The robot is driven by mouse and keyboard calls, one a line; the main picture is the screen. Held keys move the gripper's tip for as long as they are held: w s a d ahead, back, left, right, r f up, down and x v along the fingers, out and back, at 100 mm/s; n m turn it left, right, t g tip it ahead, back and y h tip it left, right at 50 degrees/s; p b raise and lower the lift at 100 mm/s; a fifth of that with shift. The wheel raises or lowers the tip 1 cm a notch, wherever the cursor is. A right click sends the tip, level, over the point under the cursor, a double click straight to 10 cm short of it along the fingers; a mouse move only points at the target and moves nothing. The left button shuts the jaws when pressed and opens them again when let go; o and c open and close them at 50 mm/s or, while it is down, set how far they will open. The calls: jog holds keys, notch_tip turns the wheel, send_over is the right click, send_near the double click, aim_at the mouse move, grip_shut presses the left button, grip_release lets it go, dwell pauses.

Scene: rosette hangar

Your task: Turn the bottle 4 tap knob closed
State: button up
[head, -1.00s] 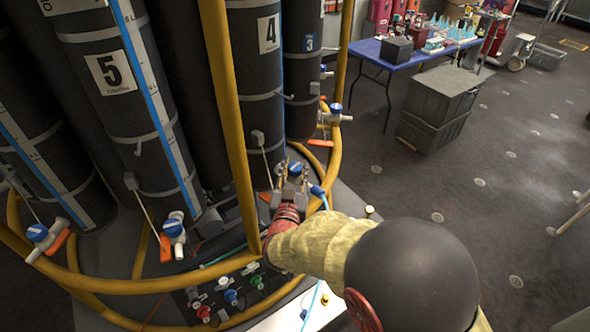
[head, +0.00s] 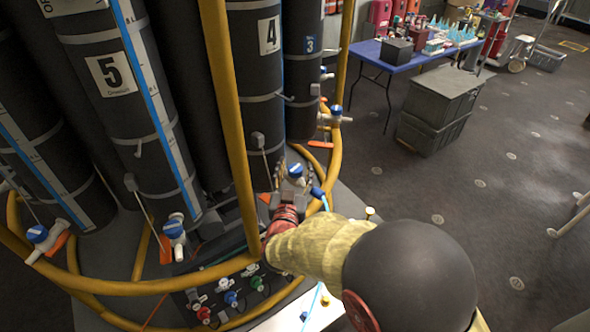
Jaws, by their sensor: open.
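Bottle 4 (head: 258,85) is the dark grey upright cylinder labelled 4, behind a yellow rail. A blue tap knob (head: 296,170) shows near its foot. My gripper (head: 291,178) is at this knob, with its fingers on either side of the knob in the picture. The gripper is open, and I cannot tell whether a finger touches the knob. My red wrist and yellow-sleeved arm come in from the lower right and hide part of the area below the tap.
Bottle 5 (head: 120,85) stands to the left and bottle 3 (head: 302,70) to the right, with other blue-knobbed taps. Yellow rails (head: 228,110) stand close to my arm. A panel of coloured valves (head: 230,297) lies below. Open floor and grey crates (head: 440,95) are at right.

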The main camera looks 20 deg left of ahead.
jog(key=s+d, duration=0.1)
jog(key=s, duration=1.1)
jog(key=shift+d, duration=0.3)
jog(key=w+d+r+g+y, duration=0.3)
jog(key=d+r+g, duration=0.3)
jog(key=d+r, duration=0.35)
jog(key=s+d+g+h, duration=0.2)
jog(key=s+d+g, duration=0.1)
jog(key=s+d, duration=0.8)
jog(key=d, duration=0.4)
jog(key=s+d+g+h, duration=0.1)
jog(key=s+d, duration=0.2)
jog(key=s, duration=0.1)
jog(key=s+d+f+m+g+h, duration=0.1)
jog(key=s+d, duration=0.2)
jog(key=s+d+g+h, duration=0.1)
jog(key=s+d, duration=0.3)
jog(key=shift+s+f, duration=0.2)
jog(key=shift+s, duration=0.15)
jog(key=shift+c, duration=0.4)
